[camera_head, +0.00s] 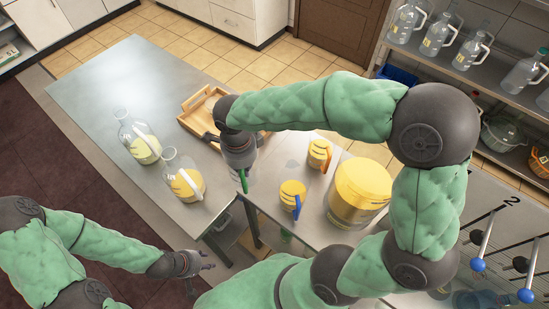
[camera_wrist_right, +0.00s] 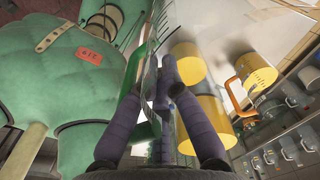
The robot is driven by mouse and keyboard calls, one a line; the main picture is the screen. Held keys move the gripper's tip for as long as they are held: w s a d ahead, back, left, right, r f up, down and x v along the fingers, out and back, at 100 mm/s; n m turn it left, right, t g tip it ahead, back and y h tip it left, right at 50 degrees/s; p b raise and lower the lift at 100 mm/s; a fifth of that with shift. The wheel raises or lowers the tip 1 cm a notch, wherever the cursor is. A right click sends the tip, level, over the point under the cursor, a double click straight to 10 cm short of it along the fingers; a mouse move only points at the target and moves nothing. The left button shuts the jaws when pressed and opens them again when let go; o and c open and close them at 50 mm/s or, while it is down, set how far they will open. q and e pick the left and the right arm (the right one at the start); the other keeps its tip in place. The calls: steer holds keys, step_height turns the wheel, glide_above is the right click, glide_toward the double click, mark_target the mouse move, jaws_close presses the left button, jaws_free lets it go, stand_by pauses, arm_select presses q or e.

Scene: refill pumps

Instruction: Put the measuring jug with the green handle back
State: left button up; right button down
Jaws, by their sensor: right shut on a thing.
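The measuring jug with the green handle is at my right gripper (camera_head: 241,166), above the edge of the steel table. Its green handle (camera_head: 243,181) shows below the gripper in the head view. In the right wrist view the fingers are closed around the green handle (camera_wrist_right: 137,72), and the clear jug wall with markings (camera_wrist_right: 152,50) stands beside it. Most of the jug body is hidden or hard to see through. My left gripper (camera_head: 204,266) is open and empty, low in front of the table, apart from everything.
A jug with an orange handle (camera_head: 319,153), a jug with a blue handle (camera_head: 292,196) and a large yellow tub (camera_head: 359,192) stand on the right-hand surface. Two part-filled bottles (camera_head: 138,137) (camera_head: 184,178) and a wooden tray (camera_head: 190,127) are on the left table. Shelves hold more bottles.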

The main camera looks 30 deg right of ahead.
steer(key=w+d+f+b, duration=0.1)
steer(key=w+d+f, duration=0.2)
steer(key=d+f, duration=0.9)
steer(key=shift+w+d+f, duration=0.35)
steer(key=shift+d+f, duration=0.05)
steer(key=shift+d, duration=0.15)
steer(key=shift+f+b, duration=0.2)
steer(key=shift+b, duration=0.1)
steer(key=c, duration=1.4)
jaws_free()
steer(key=shift+r, duration=0.1)
